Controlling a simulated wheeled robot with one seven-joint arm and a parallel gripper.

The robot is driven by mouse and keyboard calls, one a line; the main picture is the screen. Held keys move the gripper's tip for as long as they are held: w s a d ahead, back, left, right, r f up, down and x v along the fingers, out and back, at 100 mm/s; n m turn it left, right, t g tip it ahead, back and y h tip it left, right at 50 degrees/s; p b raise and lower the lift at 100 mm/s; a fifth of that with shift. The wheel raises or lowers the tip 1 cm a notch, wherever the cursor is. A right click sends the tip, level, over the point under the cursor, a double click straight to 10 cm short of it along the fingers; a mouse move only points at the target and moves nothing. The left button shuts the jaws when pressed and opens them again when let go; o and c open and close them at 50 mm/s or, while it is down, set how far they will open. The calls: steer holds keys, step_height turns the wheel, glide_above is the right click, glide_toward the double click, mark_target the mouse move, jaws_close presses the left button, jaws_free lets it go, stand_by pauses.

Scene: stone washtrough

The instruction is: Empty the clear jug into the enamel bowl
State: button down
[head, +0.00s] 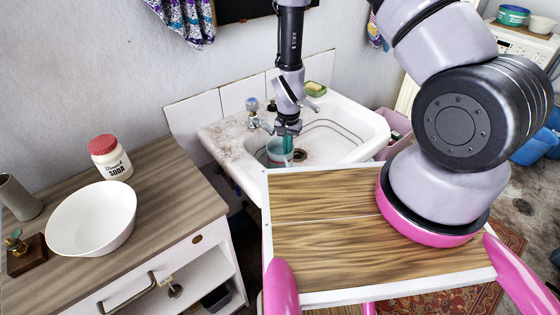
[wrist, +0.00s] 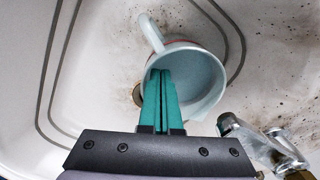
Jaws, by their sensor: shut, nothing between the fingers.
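A pale blue-grey vessel with a side handle, seemingly the jug (head: 275,152), stands in the sink. In the wrist view the jug (wrist: 205,85) shows its round mouth, with the handle towards the upper left; I cannot tell how full it is. My gripper (head: 288,146) points down at the jug, and its green fingers (wrist: 161,74) are shut together with nothing between them. They overlap the jug's mouth in the wrist view; I cannot tell whether they touch it. The white bowl (head: 75,222) sits on the wooden counter at the left and looks empty.
The stained sink (head: 350,118) has a tap (head: 256,119) on its left; the tap (wrist: 262,145) is close beside the jug. A red-lidded soda jar (head: 110,160) stands behind the bowl. The counter (head: 165,185) is clear right of the bowl.

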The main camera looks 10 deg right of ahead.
steer(key=shift+s+d, duration=0.5)
steer(key=shift+s, duration=0.2)
steer(key=shift+s+d, duration=0.2)
steer(key=shift+s, duration=0.05)
steer(key=shift+s+d, duration=0.45)
steer(key=shift+s, duration=0.2)
steer(key=shift+s+d, duration=0.4)
steer(key=shift+s, duration=0.25)
steer(key=shift+s+d, duration=0.2)
steer(key=shift+s, duration=0.05)
steer(key=shift+s+d, duration=0.1)
steer(key=shift+s, duration=0.1)
step_height(320, 180, up, 10)
steer(key=shift+w, duration=0.25)
stand_by(1.1)
stand_by(0.3)
